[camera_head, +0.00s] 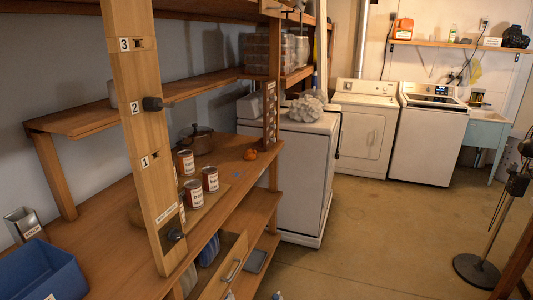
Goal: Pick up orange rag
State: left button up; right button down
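A small crumpled orange thing (250,154), which looks like the orange rag, lies on the wooden workbench top (105,250). It is near the bench's far end, just left of a wooden post (270,115). It is too small in view to make out its folds. Neither of my grippers can be made out in the head view.
Several cans (210,179) and a pot (197,139) stand on the bench left of the orange thing. A numbered wooden post (140,130) rises in front. A drawer (231,268) below is partly open. A lamp stand (477,270) is at right. The middle floor is clear.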

aim_at(250, 154)
jog(key=i+l, duration=0.45)
jog(key=i+l+u, duration=0.1)
jog(key=i+l, duration=0.4)
jog(key=i+l+u, duration=0.1)
jog(key=i+l, duration=0.35)
jog(key=l, duration=0.25)
jog(key=i+l, duration=0.4)
jog(key=l, duration=0.2)
jog(key=i+j+u, duration=0.15)
jog(key=i, duration=1.3)
